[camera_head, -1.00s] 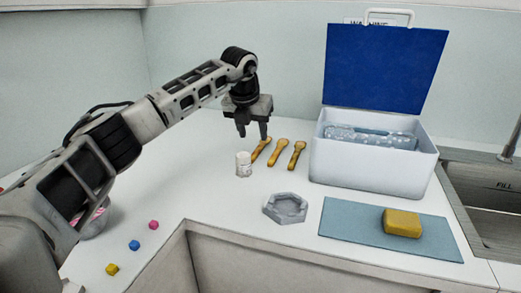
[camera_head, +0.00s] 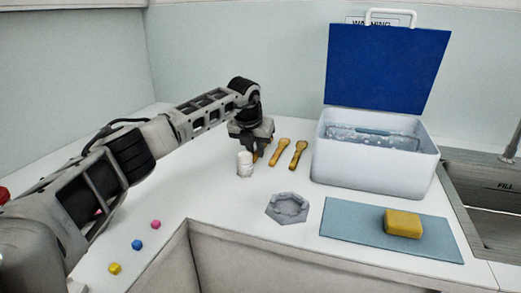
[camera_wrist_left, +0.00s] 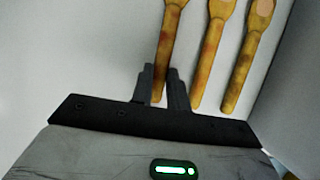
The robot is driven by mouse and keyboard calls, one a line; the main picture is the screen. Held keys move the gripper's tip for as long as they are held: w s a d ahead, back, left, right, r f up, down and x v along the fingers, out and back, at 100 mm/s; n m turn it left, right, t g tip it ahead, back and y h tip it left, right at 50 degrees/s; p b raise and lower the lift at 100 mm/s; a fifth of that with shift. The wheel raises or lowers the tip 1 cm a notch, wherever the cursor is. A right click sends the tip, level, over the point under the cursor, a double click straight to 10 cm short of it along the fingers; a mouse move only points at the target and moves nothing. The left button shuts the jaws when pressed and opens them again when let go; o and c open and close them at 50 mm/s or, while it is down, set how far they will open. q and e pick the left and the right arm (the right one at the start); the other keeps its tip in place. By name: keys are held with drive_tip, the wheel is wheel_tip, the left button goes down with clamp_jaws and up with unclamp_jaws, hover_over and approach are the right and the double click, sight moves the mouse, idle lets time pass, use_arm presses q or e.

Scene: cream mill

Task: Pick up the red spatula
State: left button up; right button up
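No spatula that is plainly red shows. Three yellow-brown wooden utensils lie side by side on the white counter. In the left wrist view the left utensil (camera_wrist_left: 169,35) has its handle between my left fingers (camera_wrist_left: 160,75), which sit close against both sides of it. The middle utensil (camera_wrist_left: 210,50) and right utensil (camera_wrist_left: 244,55) lie to the right, untouched. In the head view my left gripper (camera_head: 252,150) is low at the counter and hides most of the left utensil; the middle (camera_head: 279,153) and right (camera_head: 298,154) ones show. My right gripper is out of view.
A white jar (camera_head: 245,165) stands close in front of my left gripper. A white box (camera_head: 365,170) with a raised blue lid (camera_head: 385,70) stands to the right. A grey hexagonal dish (camera_head: 288,208), a blue mat (camera_head: 345,228) with a yellow sponge (camera_head: 403,223), and small cubes (camera_head: 137,245) lie nearer.

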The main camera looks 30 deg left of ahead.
use_arm(q)
clamp_jaws()
